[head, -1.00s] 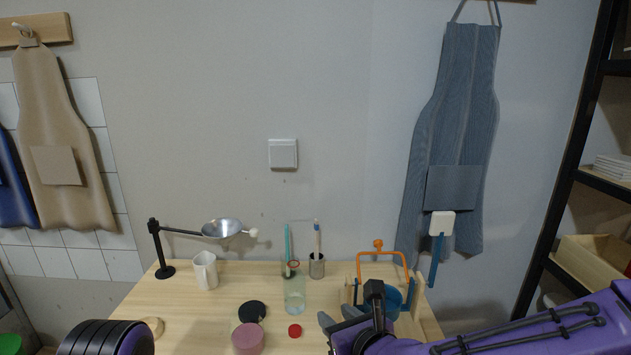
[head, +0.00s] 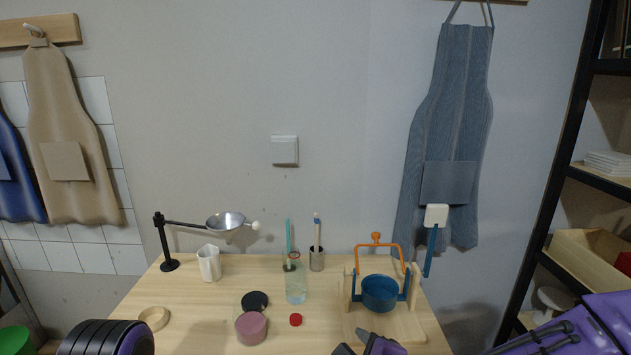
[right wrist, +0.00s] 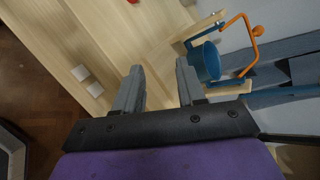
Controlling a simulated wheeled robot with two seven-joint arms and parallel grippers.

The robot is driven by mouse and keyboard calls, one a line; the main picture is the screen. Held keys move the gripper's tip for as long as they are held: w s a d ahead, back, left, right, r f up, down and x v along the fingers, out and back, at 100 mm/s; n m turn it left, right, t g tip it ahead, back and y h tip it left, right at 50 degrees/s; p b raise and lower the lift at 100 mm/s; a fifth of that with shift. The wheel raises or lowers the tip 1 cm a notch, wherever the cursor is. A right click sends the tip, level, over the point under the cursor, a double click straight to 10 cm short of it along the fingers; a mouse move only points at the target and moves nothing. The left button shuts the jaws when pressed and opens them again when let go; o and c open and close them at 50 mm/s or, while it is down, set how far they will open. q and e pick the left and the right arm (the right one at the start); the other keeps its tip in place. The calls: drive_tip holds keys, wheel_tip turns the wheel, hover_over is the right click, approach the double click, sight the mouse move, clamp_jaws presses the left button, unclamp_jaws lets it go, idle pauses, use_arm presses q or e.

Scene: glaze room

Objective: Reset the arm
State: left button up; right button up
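My right gripper shows in the right wrist view (right wrist: 158,88) with its two grey fingers apart and nothing between them. In the head view only part of it (head: 368,347) shows at the bottom edge, in front of the table. A blue pot (head: 379,293) with an orange handle (head: 378,246) sits in a wooden stand (head: 392,327) at the table's right; the pot (right wrist: 205,62) also shows beyond the fingers in the right wrist view, apart from them. My left arm shows at the bottom left of the head view, but its gripper is out of view.
The wooden table (head: 190,310) holds a white pitcher (head: 209,263), a glass bottle (head: 296,289), a pink jar (head: 251,327), a red cap (head: 296,320) and a black stand with a metal bowl (head: 226,221). A shelf (head: 555,170) stands at right.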

drive_tip(key=s+d+f+n+g+h, duration=0.2)
drive_tip(key=s+d+f+n, duration=0.3)
drive_tip(key=f, duration=0.5)
drive_tip(key=s+d+f+n+g+h, duration=0.2)
drive_tip(key=s+d+f+n, duration=0.3)
drive_tip(key=f, duration=0.5)
drive_tip(key=s+d+f+n+g, duration=0.1)
drive_tip(key=s+d+f, duration=0.2)
drive_tip(key=s, duration=0.3)
drive_tip(key=s+d+f+n+g+h+b, duration=0.1)
drive_tip(key=s+d+f+n+g, duration=0.1)
drive_tip(key=s+d+f, duration=0.2)
drive_tip(key=s+d+f+n+g+h+b, duration=0.1)
drive_tip(key=s+d+f, duration=0.3)
drive_tip(key=s, duration=0.4)
drive_tip(key=shift+s+d+f+g, duration=0.25)
drive_tip(key=shift+d+g, duration=0.05)
drive_tip(key=shift+g, duration=0.1)
